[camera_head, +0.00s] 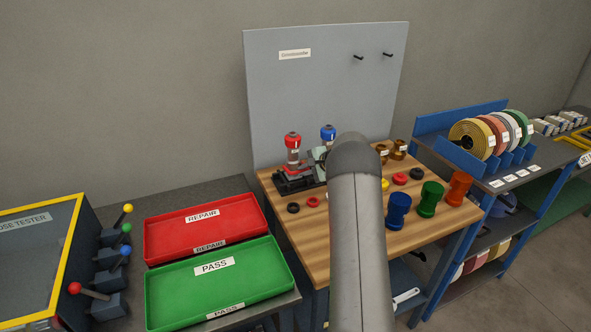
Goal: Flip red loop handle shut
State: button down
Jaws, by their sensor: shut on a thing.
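A dark fixture (295,183) stands at the back left of the wooden bench, with small red and grey parts on it. A red-topped clear unit (293,142) with a white label stands upright at the fixture. A blue-topped unit (328,134) stands behind and to the right. I cannot make out the red loop handle or its angle at this size. My grey arm rises through the middle and ends close to the fixture's right side. A pale grey part shows between them, but I cannot tell what it is. My gripper's jaws are hidden.
Blue, green and orange cylinders (430,199) stand at the bench's right, with several small coloured rings nearby. A grey backboard (325,90) rises behind. Red (165,242) and green (162,297) trays lie at left. A blue shelf rack (470,190) stands at right.

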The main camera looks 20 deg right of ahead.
jog(key=c, duration=1.5)
grip_release()
jog(key=b+v, duration=0.4)
jog(key=v, duration=1.3)
jog(key=shift+s+r+b, duration=0.1)
jog(key=shift+s+b, duration=0.15)
jog(key=shift+b, duration=0.1)
